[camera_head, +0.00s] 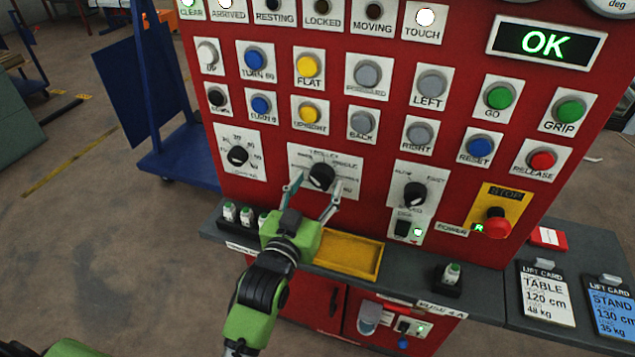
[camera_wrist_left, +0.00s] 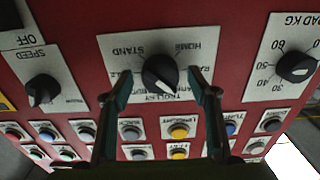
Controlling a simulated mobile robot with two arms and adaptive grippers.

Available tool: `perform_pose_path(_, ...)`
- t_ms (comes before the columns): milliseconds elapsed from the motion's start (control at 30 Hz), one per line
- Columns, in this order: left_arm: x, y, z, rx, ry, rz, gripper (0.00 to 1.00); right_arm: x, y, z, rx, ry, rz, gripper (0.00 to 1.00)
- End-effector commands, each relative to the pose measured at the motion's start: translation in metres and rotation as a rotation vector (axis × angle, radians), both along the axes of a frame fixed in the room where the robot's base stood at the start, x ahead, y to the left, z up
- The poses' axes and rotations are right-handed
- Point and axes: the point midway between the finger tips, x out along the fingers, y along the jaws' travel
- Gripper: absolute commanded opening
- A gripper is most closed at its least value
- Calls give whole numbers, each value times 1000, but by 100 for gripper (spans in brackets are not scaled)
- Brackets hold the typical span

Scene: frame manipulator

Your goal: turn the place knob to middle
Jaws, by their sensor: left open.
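The place knob (camera_head: 321,176) is a black round selector on a white label plate in the middle of the red control panel. It also shows in the left wrist view (camera_wrist_left: 160,73), upside down, with a pale pointer line. Words such as TROLLEY, STAND and HOME ring it, partly too small to read or covered. I cannot tell exactly which word the pointer marks. My left gripper (camera_head: 317,184) is open, with one finger on each side of the knob. In the left wrist view its fingers (camera_wrist_left: 159,82) stand apart from the knob's sides. My right gripper is out of view.
A load dial (camera_head: 238,155) and a speed knob (camera_head: 414,194) flank the place knob. Rows of push buttons sit above. A red stop button (camera_head: 494,226) is at the right. A grey ledge (camera_head: 480,292) with a yellow tray (camera_head: 345,256) juts out below.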

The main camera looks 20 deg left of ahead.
Motion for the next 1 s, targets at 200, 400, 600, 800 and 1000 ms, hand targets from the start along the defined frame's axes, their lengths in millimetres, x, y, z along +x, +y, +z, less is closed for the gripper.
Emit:
perform_pose_path(200, 7, 0, 0, -1, 0, 0, 54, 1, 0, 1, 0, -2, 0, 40)
perform_pose_path(400, 7, 0, 0, 0, 0, 0, 49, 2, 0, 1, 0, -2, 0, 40)
perform_pose_path(600, 6, 0, 0, 0, 0, 0, 15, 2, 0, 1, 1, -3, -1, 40)
perform_pose_path(800, 7, 0, 1, 10, 0, 0, 15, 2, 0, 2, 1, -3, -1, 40)
perform_pose_path(1000, 7, 0, 2, 75, -4, 0, 15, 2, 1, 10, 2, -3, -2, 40)
